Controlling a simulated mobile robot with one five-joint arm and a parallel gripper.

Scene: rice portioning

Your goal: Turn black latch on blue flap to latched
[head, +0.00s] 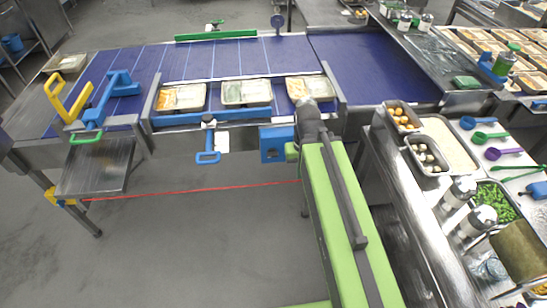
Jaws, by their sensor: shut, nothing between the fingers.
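My green arm reaches up from the bottom of the head view to the conveyor's front edge. My gripper (308,108), dark grey, is at its far end, close to the right-hand tray; it is shut and empty, and its fingertips are hard to make out. A blue panel (270,156) hangs on the conveyor's front just left of my gripper and is the likeliest blue flap. A small dark spot shows on it, but I cannot tell whether it is the black latch or how it is turned. My arm may hide part of the panel.
Three food trays (246,92) sit on the blue conveyor (130,75). A blue handle (208,157) hangs at its front. A red cord (190,192) runs across below. A steel counter (390,165) with bowls and shakers stands at right. The floor at lower left is clear.

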